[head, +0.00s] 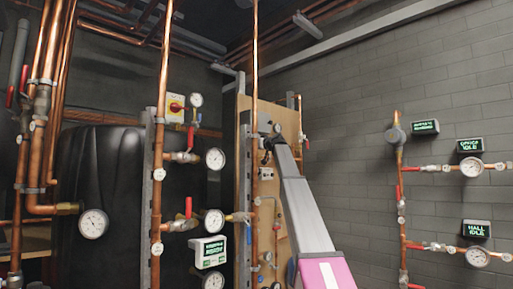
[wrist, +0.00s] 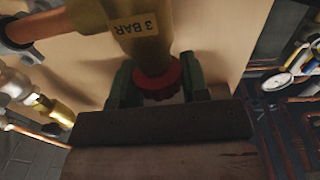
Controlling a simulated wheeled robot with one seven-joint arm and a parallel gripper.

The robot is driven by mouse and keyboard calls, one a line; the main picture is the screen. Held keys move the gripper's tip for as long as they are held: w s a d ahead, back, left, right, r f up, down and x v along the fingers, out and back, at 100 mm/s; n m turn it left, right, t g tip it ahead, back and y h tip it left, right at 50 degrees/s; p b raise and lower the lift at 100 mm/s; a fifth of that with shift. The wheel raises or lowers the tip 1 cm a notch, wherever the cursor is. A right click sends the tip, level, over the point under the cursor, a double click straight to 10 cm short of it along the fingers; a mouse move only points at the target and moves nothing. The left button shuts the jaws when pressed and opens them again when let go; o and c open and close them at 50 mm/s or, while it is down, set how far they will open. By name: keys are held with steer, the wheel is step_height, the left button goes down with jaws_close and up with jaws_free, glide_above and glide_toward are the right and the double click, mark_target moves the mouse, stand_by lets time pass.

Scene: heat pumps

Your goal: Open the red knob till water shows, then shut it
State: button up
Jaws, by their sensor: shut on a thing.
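The red knob (wrist: 160,82) sits at the end of a brass valve body (wrist: 120,12) with a "3 BAR" label, which reads upside down in the wrist view. My gripper (wrist: 155,77) has its green fingers on both sides of the knob and is shut on it. In the head view my arm reaches up to the wooden board (head: 256,112), with my gripper (head: 270,146) small and dark at its far end. The knob cannot be made out there. No water shows in either view.
A copper pipe (wrist: 35,24) joins the valve at the left in the wrist view. Brass and silver fittings (wrist: 50,105) lie below it. A white gauge (wrist: 277,81) is at the right. In the head view, copper pipes with gauges (head: 215,158) stand left of my arm.

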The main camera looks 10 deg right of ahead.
steer(key=n+g+y, duration=0.6)
steer(key=g, duration=0.1)
steer(key=shift+w+r, duration=0.1)
steer(key=shift+w, duration=0.05)
steer(key=shift+n+g+y, duration=0.6)
steer(key=shift+n+g, duration=0.6)
steer(key=shift+g, duration=0.55)
steer(key=shift+n+g+y, duration=0.6)
steer(key=shift+n+g, duration=0.6)
steer(key=shift+g, duration=0.55)
steer(key=shift+s+g, duration=0.2)
steer(key=shift+g, duration=0.1)
steer(key=o, duration=0.9)
steer(key=d, duration=1)
steer(key=shift+s+d, duration=0.2)
steer(key=shift+d, duration=0.2)
